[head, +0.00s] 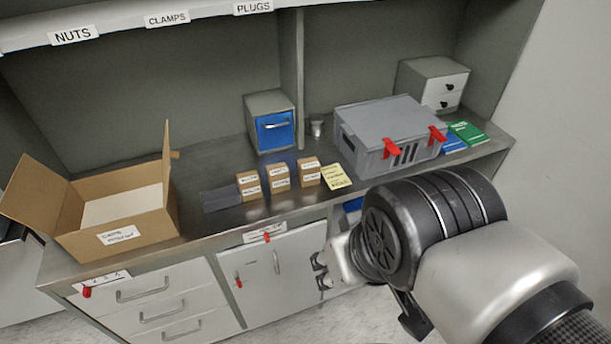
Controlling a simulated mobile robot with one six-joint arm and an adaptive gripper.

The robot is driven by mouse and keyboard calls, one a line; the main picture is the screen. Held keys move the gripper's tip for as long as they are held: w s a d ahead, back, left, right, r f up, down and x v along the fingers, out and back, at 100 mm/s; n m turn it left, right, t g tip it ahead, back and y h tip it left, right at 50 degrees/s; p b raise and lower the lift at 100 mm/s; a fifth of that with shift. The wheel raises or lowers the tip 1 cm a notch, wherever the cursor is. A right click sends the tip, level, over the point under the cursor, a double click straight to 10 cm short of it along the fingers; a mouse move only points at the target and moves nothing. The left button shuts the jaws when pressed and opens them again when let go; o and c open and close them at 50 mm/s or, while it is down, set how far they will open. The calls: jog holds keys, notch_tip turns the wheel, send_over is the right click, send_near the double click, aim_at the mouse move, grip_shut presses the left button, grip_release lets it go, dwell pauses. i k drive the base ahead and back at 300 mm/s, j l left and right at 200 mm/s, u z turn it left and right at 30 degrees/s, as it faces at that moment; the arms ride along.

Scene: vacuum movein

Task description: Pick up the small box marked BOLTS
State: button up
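Each looks like two small boxes, one on top of the other or one before the other. The labels are too small to read, so I cannot tell which is marked BOLTS. My gripper (320,272) is in front of the counter, below and to the right of the boxes, pointing left. Its two fingertips look apart, with nothing between them.
An open carton (150,226) stands left on the counter (228,232), beside a dark mat (220,200). A yellow note (336,177), metal cup (316,128), blue-fronted drawer box (275,130) and grey case (385,125) with red latches are nearby. A shelf edge (210,18) hangs above.

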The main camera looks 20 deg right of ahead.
aim_at(249, 182)
jog(key=i+l+u, duration=0.1)
jog(key=i, duration=0.4)
jog(key=i+l+u, duration=0.1)
jog(key=i+l, duration=0.2)
jog(key=i, duration=0.15)
